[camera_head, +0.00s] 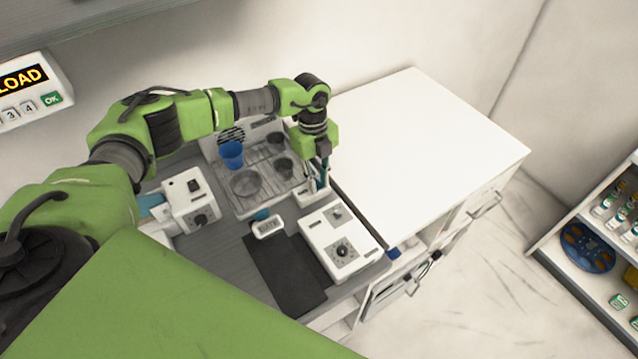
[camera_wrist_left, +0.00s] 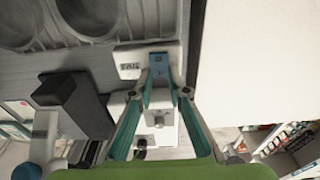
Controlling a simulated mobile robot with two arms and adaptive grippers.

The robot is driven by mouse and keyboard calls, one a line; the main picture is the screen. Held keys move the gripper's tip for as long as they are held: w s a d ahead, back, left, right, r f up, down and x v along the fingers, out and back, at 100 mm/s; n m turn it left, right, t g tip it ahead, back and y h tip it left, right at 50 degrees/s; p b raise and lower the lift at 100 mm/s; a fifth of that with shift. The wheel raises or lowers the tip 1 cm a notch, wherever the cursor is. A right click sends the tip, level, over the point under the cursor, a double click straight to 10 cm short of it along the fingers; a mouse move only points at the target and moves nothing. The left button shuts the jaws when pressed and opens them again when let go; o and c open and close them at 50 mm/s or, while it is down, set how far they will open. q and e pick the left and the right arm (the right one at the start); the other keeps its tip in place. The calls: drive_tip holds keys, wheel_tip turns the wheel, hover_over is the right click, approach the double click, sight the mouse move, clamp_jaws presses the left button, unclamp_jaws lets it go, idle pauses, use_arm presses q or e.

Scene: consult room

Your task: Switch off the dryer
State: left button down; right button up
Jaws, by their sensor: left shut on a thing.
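The dryer (camera_head: 233,204) is a light tray-like rack on the grey counter in the head view, with a blue cup and several grey cups on it. A small white box (camera_head: 311,198) is at its front right corner; in the wrist view this box (camera_wrist_left: 131,68) bears the label FAN. My left gripper (camera_head: 320,178) points down at this box. In the left wrist view its teal fingers (camera_wrist_left: 160,85) close together at the box, shut on what looks like its switch, mostly hidden between the fingertips. The switch's position cannot be told. My right gripper is not in view.
A white device with a black dial (camera_head: 342,252) stands just in front of the box. Another white device (camera_head: 190,201) stands left, and a small white timer-like block (camera_head: 267,227) and dark mat (camera_head: 281,272) lie between. A bare white cabinet top (camera_head: 425,135) is on the right.

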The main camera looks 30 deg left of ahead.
use_arm(q)
drive_tip(key=shift+w+a+f+h+b, duration=0.1)
drive_tip(key=shift+w+a+h+b, duration=0.1)
drive_tip(key=shift+h+b, duration=0.35)
drive_tip(key=shift+r+g, duration=0.2)
drive_tip(key=shift+g, duration=0.1)
drive_tip(key=c, duration=1.9)
unclamp_jaws()
drive_tip(key=v, duration=1.2)
drive_tip(key=shift+a, duration=0.15)
drive_tip(key=shift+s+f, duration=0.1)
drive_tip(key=shift+f, duration=0.05)
